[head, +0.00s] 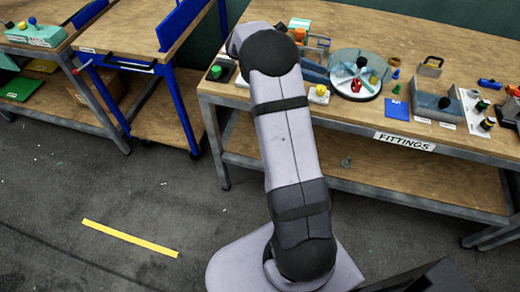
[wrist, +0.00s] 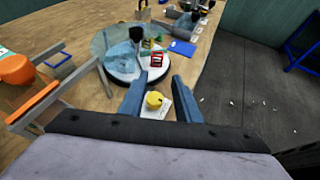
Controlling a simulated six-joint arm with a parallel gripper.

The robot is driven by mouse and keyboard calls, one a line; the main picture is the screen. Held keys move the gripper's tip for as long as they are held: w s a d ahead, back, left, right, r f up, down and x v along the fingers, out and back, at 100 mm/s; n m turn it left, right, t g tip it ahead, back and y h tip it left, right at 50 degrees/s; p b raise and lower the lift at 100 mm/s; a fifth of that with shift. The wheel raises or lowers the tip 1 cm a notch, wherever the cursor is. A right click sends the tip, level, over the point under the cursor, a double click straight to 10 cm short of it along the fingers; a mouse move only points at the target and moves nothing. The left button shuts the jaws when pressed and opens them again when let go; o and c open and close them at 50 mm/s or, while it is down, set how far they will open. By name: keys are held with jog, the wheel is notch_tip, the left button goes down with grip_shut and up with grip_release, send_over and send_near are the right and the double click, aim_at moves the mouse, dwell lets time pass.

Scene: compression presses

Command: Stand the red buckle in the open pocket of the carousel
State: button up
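The carousel (wrist: 115,67) is a round white tray with a clear cover and a dark centre knob. It also stands on the workbench in the head view (head: 371,94). The red buckle (wrist: 158,58) stands upright in the uncovered part of the carousel, near its rim. It shows as a small red piece in the head view (head: 356,86). My gripper (wrist: 160,90) is open and empty, its two blue fingers apart, on the near side of the carousel and clear of the buckle. In the head view my arm hides part of the gripper.
A yellow knob (wrist: 154,100) on a white plate lies below and between my fingers. An orange-topped fixture (wrist: 16,70) stands at left in the wrist view. A blue plate (head: 397,110) and a grey block fixture (head: 432,103) lie right of the carousel.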

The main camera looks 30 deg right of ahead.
jog(key=s+a+f+m+t+y, duration=0.1)
jog(key=s+a+f+m+y, duration=0.2)
jog(key=a, duration=0.8)
jog(key=s+a+f+m+t+y, duration=0.2)
jog(key=s+a+m+y, duration=0.3)
jog(key=s+a, duration=0.3)
jog(key=s+a+f+m+t+y, duration=0.1)
jog(key=s+a+f+m+y, duration=0.2)
jog(key=a, duration=1.1)
jog(key=s+f+m, duration=0.1)
jog(key=s+m, duration=0.1)
jog(key=s, duration=0.1)
jog(key=shift+a+t+y, duration=0.3)
jog(key=shift+t+y, duration=0.1)
jog(key=shift+r, duration=0.1)
notch_tip(320, 180, up, 14)
jog(key=p, duration=1.4)
notch_tip(320, 180, down, 18)
jog(key=b, duration=1.8)
